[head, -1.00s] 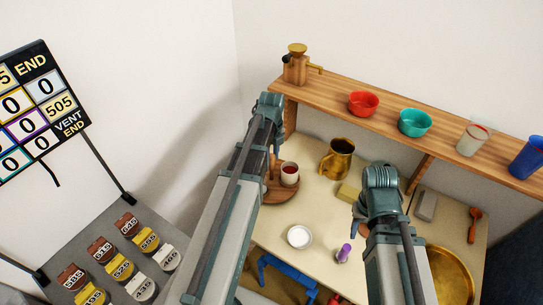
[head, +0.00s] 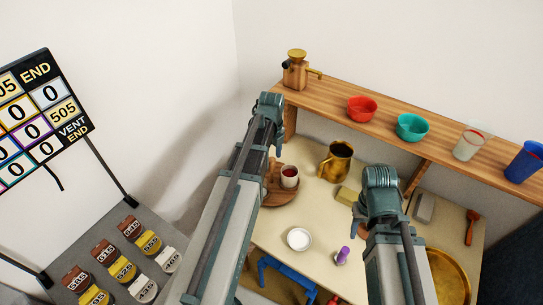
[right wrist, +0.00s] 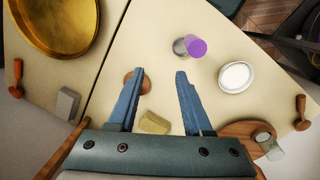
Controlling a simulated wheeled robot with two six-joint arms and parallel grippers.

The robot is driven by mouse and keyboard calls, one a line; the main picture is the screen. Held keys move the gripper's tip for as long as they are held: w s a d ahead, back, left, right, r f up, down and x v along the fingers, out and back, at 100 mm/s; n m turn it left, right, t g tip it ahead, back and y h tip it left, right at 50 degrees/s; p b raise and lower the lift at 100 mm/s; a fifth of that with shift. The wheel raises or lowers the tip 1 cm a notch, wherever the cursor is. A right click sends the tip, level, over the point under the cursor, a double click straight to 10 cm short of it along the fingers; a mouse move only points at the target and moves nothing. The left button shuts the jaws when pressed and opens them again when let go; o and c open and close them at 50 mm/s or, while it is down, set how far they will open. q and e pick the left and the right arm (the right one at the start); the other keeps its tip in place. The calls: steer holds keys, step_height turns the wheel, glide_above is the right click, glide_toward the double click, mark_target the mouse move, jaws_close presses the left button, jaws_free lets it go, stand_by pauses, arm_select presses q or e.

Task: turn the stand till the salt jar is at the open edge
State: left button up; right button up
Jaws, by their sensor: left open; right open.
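The round wooden stand (head: 279,199) is at the table's back left, partly hidden behind my left arm. A white cup with dark red contents (head: 289,176) stands on it; an upright brown piece shows beside it. In the right wrist view the stand (right wrist: 238,129) is at lower right, with a pale glass-like jar (right wrist: 268,146) at its edge. I cannot tell whether this is the salt jar. My right gripper (right wrist: 155,78) is open and empty above the table, apart from the stand.
A white bowl (head: 298,238), purple-topped item (head: 342,255), brass pitcher (head: 338,160), yellow block (head: 347,195) and brass tray (head: 449,278) are on the table (head: 312,212). A wooden shelf (head: 385,117) with bowls and cups runs behind. A blue frame (head: 285,276) is at the front.

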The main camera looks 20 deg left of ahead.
arm_select(q)
step_height(320, 180, up, 12)
steer(key=p, duration=1.1)
steer(key=shift+d+f, duration=0.1)
steer(key=s+d+f+n+b, duration=0.1)
steer(key=s+d+n, duration=0.6)
steer(key=d+n, duration=0.2)
steer(key=s+d+f+n+y+b, duration=0.1)
steer(key=s+d+f+n+b, duration=0.1)
steer(key=s+d+n, duration=0.6)
steer(key=d+n, duration=0.1)
steer(key=d, duration=0.4)
steer(key=shift+d+n, duration=0.3)
steer(key=shift+n, duration=0.1)
